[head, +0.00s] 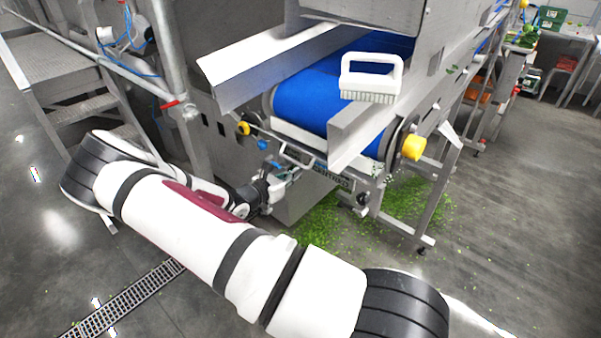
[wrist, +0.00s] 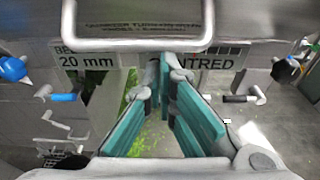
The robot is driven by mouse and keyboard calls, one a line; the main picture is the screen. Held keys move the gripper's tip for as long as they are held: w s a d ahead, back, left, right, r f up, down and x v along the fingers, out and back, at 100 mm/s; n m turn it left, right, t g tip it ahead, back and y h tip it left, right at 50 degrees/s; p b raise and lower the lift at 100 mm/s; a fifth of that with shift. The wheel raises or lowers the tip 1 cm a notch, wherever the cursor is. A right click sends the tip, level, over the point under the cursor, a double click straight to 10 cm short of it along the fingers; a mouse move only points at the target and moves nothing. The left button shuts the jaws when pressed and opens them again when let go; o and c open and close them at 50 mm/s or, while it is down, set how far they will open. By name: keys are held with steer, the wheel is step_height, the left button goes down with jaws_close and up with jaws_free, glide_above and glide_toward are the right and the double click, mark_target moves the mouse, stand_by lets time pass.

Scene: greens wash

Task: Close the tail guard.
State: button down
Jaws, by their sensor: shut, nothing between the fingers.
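The tail guard (head: 318,167) is at the near end of the blue conveyor in the head view, below the belt's end roller. In the wrist view, its pale bar handle (wrist: 150,44) crosses the top, in front of a grey face with small print. My gripper (head: 287,174) is at the guard's left part, low under the belt end. In the wrist view, my gripper's teal fingers (wrist: 166,68) are shut and empty, with their tips just below the handle. I cannot tell whether they touch the guard. My gripper partly hides the label strip behind it.
Yellow knobs (head: 413,147) stick out beside the frame. A blue knob (wrist: 12,69) is at the left in the wrist view. Green scraps (head: 335,222) cover the floor below. Open floor lies right.

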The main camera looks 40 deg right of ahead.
mark_target(298, 164)
steer(key=r+y, duration=0.1)
steer(key=r+y+p, duration=0.1)
steer(key=r+p, duration=0.1)
steer(key=shift+s+d+r+y, duration=0.1)
steer(key=shift+d+r+y, duration=0.05)
steer(key=shift+d+y, duration=0.2)
steer(key=r+y, duration=0.1)
steer(key=d+r+y, duration=0.1)
steer(key=y, duration=0.1)
steer(key=d+r+y, duration=0.1)
steer(key=y, duration=0.1)
steer(key=shift+w+r+g, duration=0.2)
steer(key=shift+g, duration=0.1)
steer(key=shift+d+r, duration=0.4)
